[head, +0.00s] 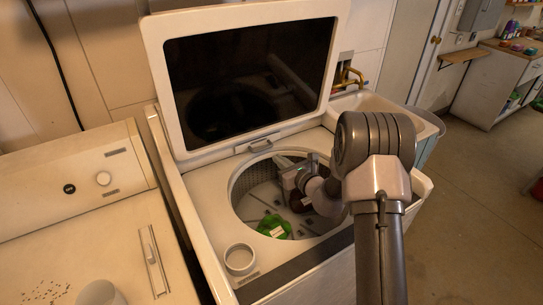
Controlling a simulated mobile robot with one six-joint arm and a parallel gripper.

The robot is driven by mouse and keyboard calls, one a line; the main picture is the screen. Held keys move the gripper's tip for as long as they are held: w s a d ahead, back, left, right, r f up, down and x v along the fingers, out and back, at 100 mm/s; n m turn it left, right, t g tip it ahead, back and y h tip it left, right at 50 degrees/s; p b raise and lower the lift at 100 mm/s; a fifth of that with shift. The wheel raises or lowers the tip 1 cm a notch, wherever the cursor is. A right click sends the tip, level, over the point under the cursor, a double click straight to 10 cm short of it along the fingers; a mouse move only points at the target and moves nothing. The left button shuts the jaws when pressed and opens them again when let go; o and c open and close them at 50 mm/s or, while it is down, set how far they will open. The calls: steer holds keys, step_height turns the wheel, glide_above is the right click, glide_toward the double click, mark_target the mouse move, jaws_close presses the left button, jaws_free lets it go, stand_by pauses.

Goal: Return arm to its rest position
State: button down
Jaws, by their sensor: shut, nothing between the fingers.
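My arm reaches from the lower right over the front of an open top-loading washer (205,205). My gripper (290,175) is inside the mouth of the drum (246,190), near its back right side. It is shut with nothing in it; its fingertips are small and partly hidden by my wrist. A green item with a white label (272,226) lies in the drum below and left of my gripper. A dark reddish-brown shape (300,203) shows just under my wrist; I cannot tell what it is.
The washer's lid (250,75) stands open behind the drum. A white cup-like ring (239,259) is at the washer's front left corner. Another white machine (85,220) stands at left, with a white cup (100,293). A utility sink (425,118) is behind my arm; open floor (480,200) lies right.

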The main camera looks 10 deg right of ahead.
steer(key=s+d+p, duration=0.1)
steer(key=s+d, duration=0.2)
steer(key=s, duration=0.2)
steer(key=s+a+r+n+g+y, duration=0.35)
steer(key=a+r+n, duration=0.25)
steer(key=a+r, duration=0.35)
steer(key=s+a+r+n+g+y, duration=0.1)
steer(key=s+a+r+n+g, duration=0.3)
steer(key=s, duration=0.3)
steer(key=s+a+r+n+g+y, duration=0.1)
steer(key=s+a+r+n+y, duration=0.1)
steer(key=s+a+r+n, duration=0.3)
steer(key=s+d+n+g+h, duration=0.1)
steer(key=s+n+g+h, duration=0.4)
steer(key=s, duration=1)
steer(key=s+d+n+t+h, duration=0.4)
steer(key=s+d+n, duration=0.1)
steer(key=d+n, duration=0.2)
steer(key=shift+d+r+n, duration=0.3)
steer(key=shift+d+r, duration=0.05)
steer(key=shift+t+h, duration=0.25)
